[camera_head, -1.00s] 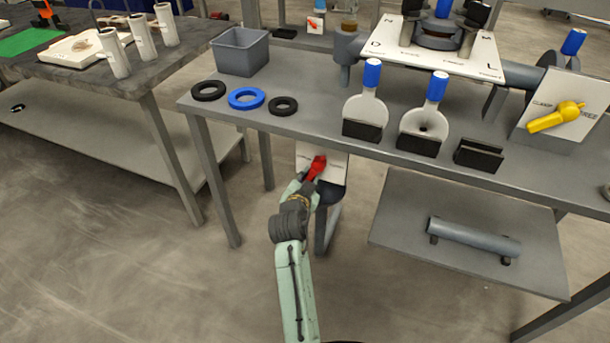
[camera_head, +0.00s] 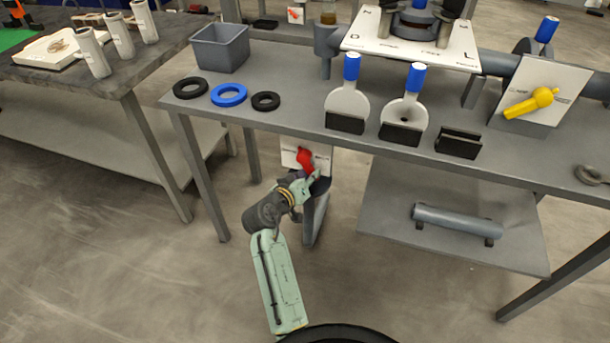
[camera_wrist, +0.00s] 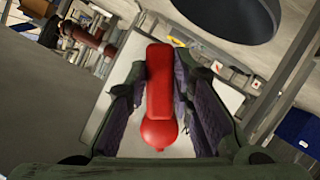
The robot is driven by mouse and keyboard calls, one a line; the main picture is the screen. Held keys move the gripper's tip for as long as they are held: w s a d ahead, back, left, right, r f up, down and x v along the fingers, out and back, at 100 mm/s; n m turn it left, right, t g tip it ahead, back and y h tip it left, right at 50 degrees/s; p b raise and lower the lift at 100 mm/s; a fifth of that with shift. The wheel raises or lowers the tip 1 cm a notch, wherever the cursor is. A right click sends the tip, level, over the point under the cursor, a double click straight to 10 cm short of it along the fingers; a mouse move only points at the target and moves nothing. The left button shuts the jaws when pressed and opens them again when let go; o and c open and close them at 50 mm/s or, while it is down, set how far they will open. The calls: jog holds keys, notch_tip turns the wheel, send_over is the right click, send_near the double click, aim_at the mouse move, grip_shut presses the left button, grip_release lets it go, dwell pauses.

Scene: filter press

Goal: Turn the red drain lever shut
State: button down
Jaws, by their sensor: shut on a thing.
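The red drain lever (camera_head: 304,158) is on a white plate (camera_head: 291,157) below the front edge of the grey table. In the wrist view the lever (camera_wrist: 158,92) lies lengthwise between my two fingers, its rounded end toward the camera. My gripper (camera_head: 308,178) is at the lever from below and is shut on it; in the wrist view the fingers (camera_wrist: 158,110) stand on both sides of it. The gripper hides part of the lever in the head view. The marks on the plate are too small to read.
The grey table (camera_head: 290,123) overhangs the lever, with a blue ring (camera_head: 229,95) and two black rings on top. A yellow lever (camera_head: 531,103) is at the right. A lower shelf (camera_head: 400,250) holds a grey cylinder (camera_head: 458,222). Open floor lies to the left.

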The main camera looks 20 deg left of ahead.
jog(key=shift+d+r+n+h, duration=0.5)
jog(key=shift+n+h, duration=0.2)
jog(key=shift+n, duration=0.4)
jog(key=shift+d+t, duration=0.1)
jog(key=shift+t, duration=0.2)
jog(key=c, duration=1.4)
grip_release()
jog(key=v, duration=1.2)
